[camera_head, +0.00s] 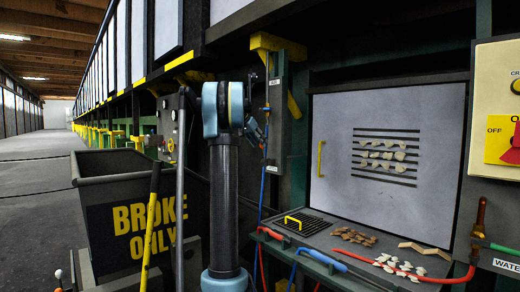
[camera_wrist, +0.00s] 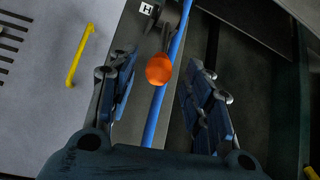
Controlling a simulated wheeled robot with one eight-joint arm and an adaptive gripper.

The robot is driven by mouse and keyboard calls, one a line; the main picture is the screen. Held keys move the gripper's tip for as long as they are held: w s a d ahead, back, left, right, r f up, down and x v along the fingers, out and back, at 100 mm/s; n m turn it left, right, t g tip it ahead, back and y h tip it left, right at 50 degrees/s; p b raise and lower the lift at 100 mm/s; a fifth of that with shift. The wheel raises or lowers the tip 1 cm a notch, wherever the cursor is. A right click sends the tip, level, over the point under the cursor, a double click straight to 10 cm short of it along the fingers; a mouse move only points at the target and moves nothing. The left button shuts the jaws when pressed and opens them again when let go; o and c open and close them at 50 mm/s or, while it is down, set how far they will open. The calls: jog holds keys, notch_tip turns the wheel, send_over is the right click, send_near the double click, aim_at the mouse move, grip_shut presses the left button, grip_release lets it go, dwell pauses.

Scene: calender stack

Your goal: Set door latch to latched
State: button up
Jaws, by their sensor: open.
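The white slotted door panel (camera_head: 335,130) with a yellow handle (camera_head: 320,158) is closed flat at the right of the head view. The handle also shows at upper left in the wrist view (camera_wrist: 80,55). An orange ball knob (camera_wrist: 159,70), seemingly the latch lever's end, is in the wrist view in front of a narrow post. My gripper (camera_wrist: 162,92) is open, with one dark finger on each side of the knob. I see gaps on both sides; whether the knob lies at fingertip depth I cannot tell.
A blue hose (camera_wrist: 173,62) runs behind the knob. The post (camera_head: 276,112) stands left of the door. A ledge below holds a grate with a yellow handle (camera_head: 293,222) and several chips (camera_head: 355,237). A dark "BROKE ONLY" bin (camera_head: 125,180) stands left; a control box (camera_head: 497,110) is right.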

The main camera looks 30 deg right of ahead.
jog(key=v, duration=0.7)
jog(key=shift+a+r, duration=0.2)
jog(key=shift+r, duration=0.05)
jog(key=shift+s, duration=0.1)
jog(key=c, duration=0.4)
jog(key=shift+f, duration=0.25)
jog(key=c, duration=0.5)
jog(key=f+n+h, duration=0.1)
jog(key=f+n, duration=0.1)
jog(key=w+f+n+h, duration=0.1)
jog(key=f+n, duration=0.1)
jog(key=shift+w+d+h, duration=0.1)
jog(key=shift+w+h, duration=0.05)
jog(key=shift+h, duration=0.15)
grip_shut()
jog(key=s+a+f+n+t+h, duration=0.45)
jog(key=a+f+n+h, duration=0.35)
jog(key=n, duration=0.6)
jog(key=w+x, duration=0.1)
jog(key=x, duration=1.2)
jog(key=shift+a+t+y, duration=0.3)
jog(key=shift+t, duration=0.05)
